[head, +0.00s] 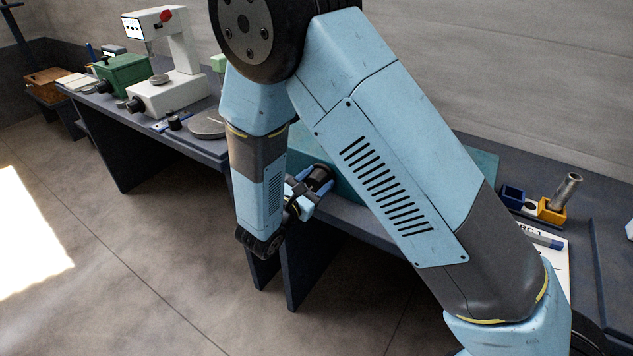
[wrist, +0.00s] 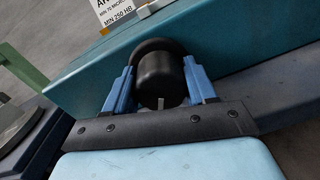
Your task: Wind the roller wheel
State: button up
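The roller wheel (wrist: 163,47) shows as a dark round rim against the teal body of the section bender (wrist: 230,35) in the wrist view. A black cylindrical knob (wrist: 160,77) stands out from it towards my palm. My gripper (wrist: 160,80) has one blue finger on each side of this knob, very close to it. I cannot tell whether both fingers press on it. In the head view my gripper (head: 308,190) is at the bender's front, beside a dark round part (head: 318,176). My arm hides much of the bender (head: 312,157) there.
The bench (head: 205,145) carries a white tester (head: 180,85), a green box (head: 122,74) and a round plate (head: 208,125) on the left. Blue and orange holders (head: 552,211) and a metal tube (head: 567,190) stand on the right. The floor in front is clear.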

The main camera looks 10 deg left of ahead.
jog(key=o, duration=0.4)
jog(key=v, duration=1.3)
jog(key=shift+s+a+f, duration=0.1)
jog(key=shift+s, duration=0.25)
